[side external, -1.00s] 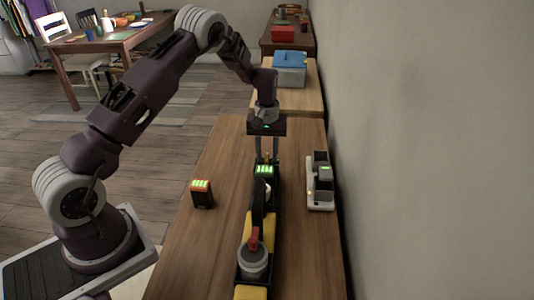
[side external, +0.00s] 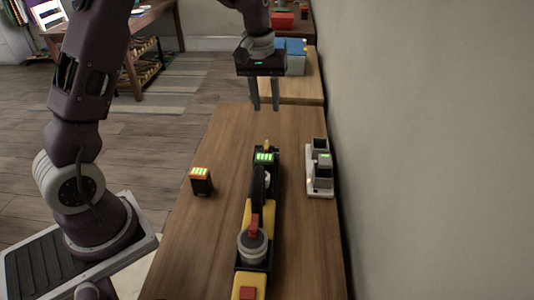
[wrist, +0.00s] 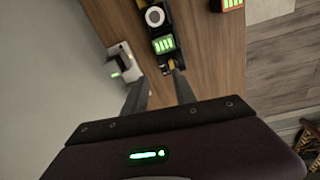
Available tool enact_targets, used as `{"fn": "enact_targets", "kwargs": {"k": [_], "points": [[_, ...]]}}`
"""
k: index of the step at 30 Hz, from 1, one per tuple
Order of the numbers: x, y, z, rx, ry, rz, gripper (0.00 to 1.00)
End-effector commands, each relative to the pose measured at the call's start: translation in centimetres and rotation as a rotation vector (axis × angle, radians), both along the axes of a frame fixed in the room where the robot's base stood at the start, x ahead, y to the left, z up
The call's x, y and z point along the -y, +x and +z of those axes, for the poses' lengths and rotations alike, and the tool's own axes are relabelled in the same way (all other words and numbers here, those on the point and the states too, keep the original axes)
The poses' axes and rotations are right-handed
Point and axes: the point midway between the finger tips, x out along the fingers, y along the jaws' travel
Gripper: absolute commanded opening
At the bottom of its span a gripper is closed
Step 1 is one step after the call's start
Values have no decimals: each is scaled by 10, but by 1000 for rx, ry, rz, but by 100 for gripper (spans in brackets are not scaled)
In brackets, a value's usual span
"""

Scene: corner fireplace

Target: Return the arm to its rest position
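My gripper (side external: 265,107) hangs above the far end of the wooden table, pointing down. Its two fingers are apart with nothing between them. They also show in the wrist view (wrist: 160,88). Below and nearer the camera lies a yellow and black tool (side external: 246,226) with a grey round part and a red piece. A block with green lights (side external: 265,157) sits at the tool's far end; it also shows in the wrist view (wrist: 164,44). My gripper is clear of both.
An orange and black battery (side external: 201,181) with green lights stands left of the tool. A white and grey charger (side external: 319,182) stands at right, near the wall. A blue-lidded box (side external: 295,58) is on a farther table. The air around my gripper looks free.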

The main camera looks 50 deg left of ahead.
Motion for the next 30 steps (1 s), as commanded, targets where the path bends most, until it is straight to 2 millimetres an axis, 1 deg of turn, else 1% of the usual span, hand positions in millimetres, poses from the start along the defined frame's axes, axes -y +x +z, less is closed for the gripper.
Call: {"fn": "enact_targets", "kwargs": {"k": [1, 2, 3, 5, 6, 8, 9, 12, 13, 15, 18, 30], "points": [[18, -23, 36, 48, -1, -59, 33], [29, -39, 53, 74, 2, -98, 33], [42, -62, 74, 107, 7, -150, 33], [61, -101, 99, 159, 23, -236, 33], [72, -128, 111, 192, 39, -294, 33], [86, -170, 122, 241, 69, -380, 33], [93, -196, 124, 270, 92, -433, 33], [104, -247, 118, 328, 150, -540, 33], [105, -258, 115, 340, 165, -564, 33], [107, -277, 108, 361, 194, -605, 33], [108, -289, 102, 376, 215, -634, 33], [108, -291, 101, 377, 218, -639, 33]]}}
